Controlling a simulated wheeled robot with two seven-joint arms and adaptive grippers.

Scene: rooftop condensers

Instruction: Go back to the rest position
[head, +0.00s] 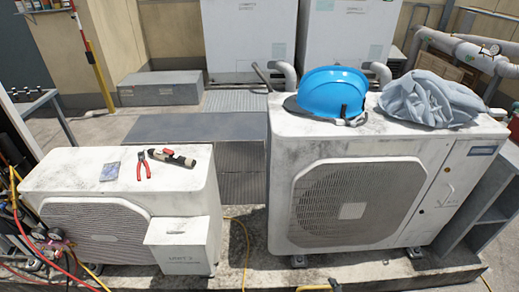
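Neither of my grippers shows in the head view, so I cannot see whether they are open or hold anything. In front of me stand a low white condenser unit (100,228) on the left and a larger white condenser unit (428,158) on the right. On the low unit's top lie red-handled pliers (142,165), a dark tool with a red part (174,158) and a small flat bluish packet (110,171). On the larger unit's top sit a blue hard hat (330,91) and a crumpled grey cloth (432,99).
Gauges with coloured hoses (55,240) are at the left edge. A yellow hose (246,250) runs over the ground between the units. Grey metal boxes (160,88) and tall white cabinets (248,35) stand behind. Insulated pipes (460,48) are at the back right.

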